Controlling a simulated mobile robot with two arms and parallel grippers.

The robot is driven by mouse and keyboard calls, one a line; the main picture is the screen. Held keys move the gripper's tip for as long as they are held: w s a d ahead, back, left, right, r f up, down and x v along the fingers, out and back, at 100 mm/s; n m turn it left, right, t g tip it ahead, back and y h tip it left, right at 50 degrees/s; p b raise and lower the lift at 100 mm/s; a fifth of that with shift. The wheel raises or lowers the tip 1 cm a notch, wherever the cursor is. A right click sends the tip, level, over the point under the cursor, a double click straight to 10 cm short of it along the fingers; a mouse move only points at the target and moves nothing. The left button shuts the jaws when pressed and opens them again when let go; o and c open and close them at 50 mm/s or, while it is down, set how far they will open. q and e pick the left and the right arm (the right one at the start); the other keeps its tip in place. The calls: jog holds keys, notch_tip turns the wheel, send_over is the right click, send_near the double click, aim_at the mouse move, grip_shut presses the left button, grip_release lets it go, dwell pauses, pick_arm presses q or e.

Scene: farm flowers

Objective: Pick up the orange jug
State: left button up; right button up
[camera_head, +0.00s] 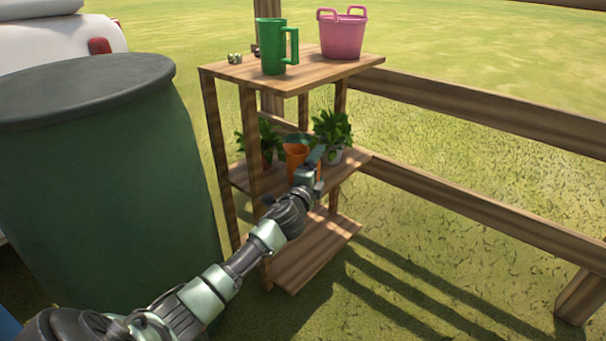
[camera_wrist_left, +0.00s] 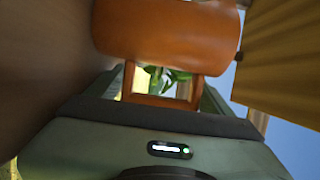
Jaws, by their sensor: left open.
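The orange jug (camera_head: 295,151) stands on the middle shelf of the wooden rack, between two potted plants. My left gripper (camera_head: 314,163) is at the jug's near right side and hides part of it. In the left wrist view the jug's orange body (camera_wrist_left: 165,30) fills the top middle, and its square handle (camera_wrist_left: 128,82) reaches down toward the gripper. The left gripper (camera_wrist_left: 165,92) is open, with the handle appearing between its fingers. Whether the fingers touch the handle cannot be told. My right gripper is not in view.
The wooden rack's top shelf (camera_head: 310,72) holds a green jug (camera_head: 271,46) and a pink bucket (camera_head: 342,36). Leafy potted plants (camera_head: 333,130) flank the orange jug. A rack post (camera_head: 252,150) stands to its left. A large green barrel (camera_head: 105,190) is at left.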

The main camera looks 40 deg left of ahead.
pick_arm(q)
jog(key=c, duration=1.5)
jog(key=shift+r, duration=0.2)
